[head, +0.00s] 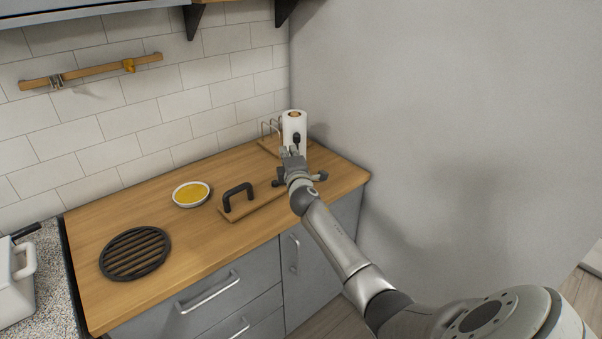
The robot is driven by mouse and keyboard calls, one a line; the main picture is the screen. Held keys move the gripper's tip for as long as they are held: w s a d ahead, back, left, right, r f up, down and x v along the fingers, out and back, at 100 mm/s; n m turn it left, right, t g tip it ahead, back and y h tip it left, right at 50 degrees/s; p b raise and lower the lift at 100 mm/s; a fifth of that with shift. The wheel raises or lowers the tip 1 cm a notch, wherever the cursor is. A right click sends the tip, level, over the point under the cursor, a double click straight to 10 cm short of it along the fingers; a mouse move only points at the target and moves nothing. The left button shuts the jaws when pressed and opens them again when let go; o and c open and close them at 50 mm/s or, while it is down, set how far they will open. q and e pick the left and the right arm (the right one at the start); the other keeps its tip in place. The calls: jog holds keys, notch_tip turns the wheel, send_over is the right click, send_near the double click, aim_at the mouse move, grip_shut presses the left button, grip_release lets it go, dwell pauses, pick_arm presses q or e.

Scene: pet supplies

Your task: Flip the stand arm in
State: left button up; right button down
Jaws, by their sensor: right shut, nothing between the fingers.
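A white paper roll (293,120) stands upright on a stand with a wooden base (267,146) at the back right corner of the counter. Thin bent wire, seemingly the stand arm (272,127), shows at the left of the roll. My right gripper (296,141) is shut at the front of the roll, with its dark fingertips pointing up at it. I cannot tell whether the fingertips touch the roll or the wire. The gripper hides the lower front of the roll and part of the base. My left gripper is not in view.
A wooden board with a black handle (238,196) lies in front of the stand, partly hidden by my right arm. A bowl of yellow food (191,194) and a round black trivet (135,253) sit further left. A grey wall (430,130) closes the right side.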

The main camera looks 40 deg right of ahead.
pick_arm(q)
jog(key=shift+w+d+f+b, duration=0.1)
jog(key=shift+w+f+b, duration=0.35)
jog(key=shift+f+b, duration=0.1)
pick_arm(e)
jog(key=s, duration=0.8)
jog(key=shift+s+a+f, duration=0.25)
jog(key=shift+s, duration=0.15)
